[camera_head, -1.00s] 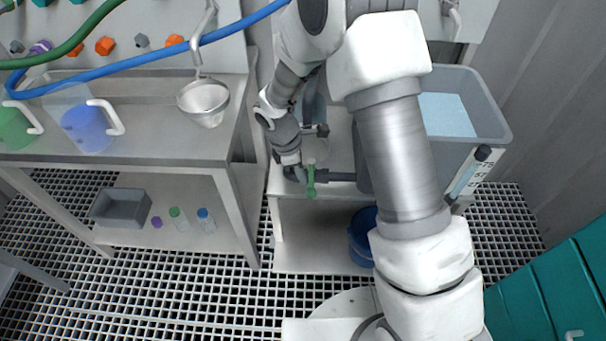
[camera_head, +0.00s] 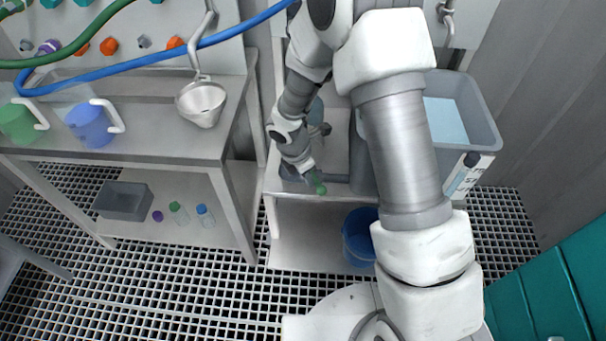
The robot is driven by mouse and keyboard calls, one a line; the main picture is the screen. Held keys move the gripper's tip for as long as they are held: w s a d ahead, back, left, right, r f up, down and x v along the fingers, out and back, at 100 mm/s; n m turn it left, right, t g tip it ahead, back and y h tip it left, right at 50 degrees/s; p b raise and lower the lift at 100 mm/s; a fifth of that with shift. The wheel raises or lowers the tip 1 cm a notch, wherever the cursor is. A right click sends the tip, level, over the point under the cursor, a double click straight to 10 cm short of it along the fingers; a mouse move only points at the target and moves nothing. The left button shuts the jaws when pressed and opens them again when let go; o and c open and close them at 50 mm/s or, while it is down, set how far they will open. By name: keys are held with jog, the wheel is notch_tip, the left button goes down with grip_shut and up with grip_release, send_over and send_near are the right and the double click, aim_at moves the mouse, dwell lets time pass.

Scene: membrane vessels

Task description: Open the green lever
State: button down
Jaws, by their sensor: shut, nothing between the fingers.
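The green lever (camera_head: 320,189) shows as a small green end at the front edge of the low bench beside the grey tank, on a dark pipe. The rest of the lever is hidden behind my arm's end. My gripper (camera_head: 311,177) points down at the lever and overlaps it in the picture. Its fingers are small and partly hidden, but they look shut with nothing held. I cannot tell whether they touch the lever.
The grey tank (camera_head: 475,105) with pale blue content stands right of the pipe. A blue bucket (camera_head: 358,238) is under the bench. A metal table (camera_head: 150,140) with a green jug (camera_head: 17,124) and a blue jug (camera_head: 90,125) stands left. Grated floor is open in front.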

jog(key=d+n, duration=0.1)
jog(key=d+n+p, duration=0.1)
jog(key=n, duration=0.1)
jog(key=shift+w+r, duration=0.1)
jog(key=shift+w, duration=0.1)
jog(key=shift+w+d+n+t+y+p, duration=0.3)
jog(key=shift+w+d+n+p, duration=0.3)
jog(key=shift+n, duration=0.55)
jog(key=shift+w+d+n+t+y+p, duration=0.25)
jog(key=shift+w+d+n+p, duration=0.35)
jog(key=shift+n, duration=0.6)
jog(key=shift+w+d+n+t+y+p, duration=0.15)
jog(key=shift+w+d+n+y+p, duration=0.35)
jog(key=shift+n, duration=0.65)
jog(key=shift+d, duration=0.15)
jog(key=shift+s, duration=0.1)
